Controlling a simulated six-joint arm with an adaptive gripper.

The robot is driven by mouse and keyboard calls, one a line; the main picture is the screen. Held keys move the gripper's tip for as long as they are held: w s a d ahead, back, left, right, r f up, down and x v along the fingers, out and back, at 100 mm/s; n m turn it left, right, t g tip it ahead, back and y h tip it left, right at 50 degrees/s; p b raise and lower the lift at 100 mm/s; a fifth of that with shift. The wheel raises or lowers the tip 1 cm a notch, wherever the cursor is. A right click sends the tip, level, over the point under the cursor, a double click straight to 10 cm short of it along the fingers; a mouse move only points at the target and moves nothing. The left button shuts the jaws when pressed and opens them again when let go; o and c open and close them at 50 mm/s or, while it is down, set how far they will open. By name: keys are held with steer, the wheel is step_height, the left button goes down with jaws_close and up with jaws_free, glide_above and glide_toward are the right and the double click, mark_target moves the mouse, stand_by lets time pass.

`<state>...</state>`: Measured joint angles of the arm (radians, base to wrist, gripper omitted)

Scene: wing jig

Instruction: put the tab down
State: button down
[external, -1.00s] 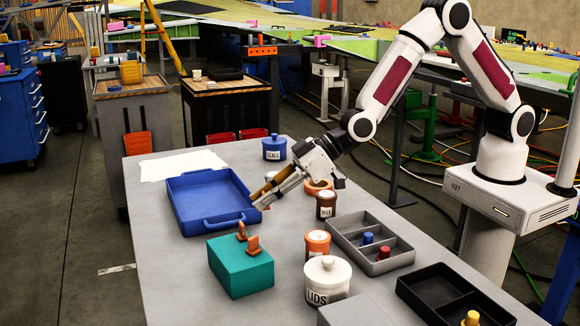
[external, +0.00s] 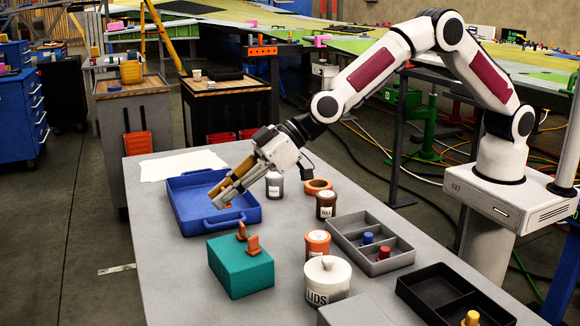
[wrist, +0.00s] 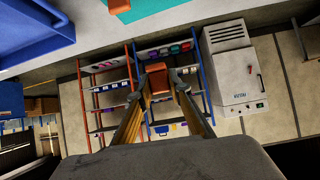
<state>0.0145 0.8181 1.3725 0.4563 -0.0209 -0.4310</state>
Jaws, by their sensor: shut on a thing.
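My gripper (external: 214,198) is over the front part of the blue tray (external: 180,203) in the external view, its fingers angled down to the left. In the wrist view, the fingers (wrist: 158,82) are shut on an orange tab (wrist: 157,77). In the external view the held tab is hard to make out at the fingertips. The teal block also shows at the top of the wrist view (wrist: 150,10).
Right of the gripper stand several jars, including a brown one (external: 326,205) and a white lidded one (external: 328,281). A grey divided tray (external: 345,243) holds blue and red pegs. White paper (external: 180,165) lies behind the blue tray. The table's left front is clear.

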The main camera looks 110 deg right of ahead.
steer(key=shift+f, duration=0.15)
stand_by(0.3)
glide_above(228, 248)
steer(key=shift+f, duration=2.95)
steer(key=shift+f, duration=1.9)
steer(key=shift+f, duration=0.1)
steer(key=c, duration=1.9)
jaws_free()
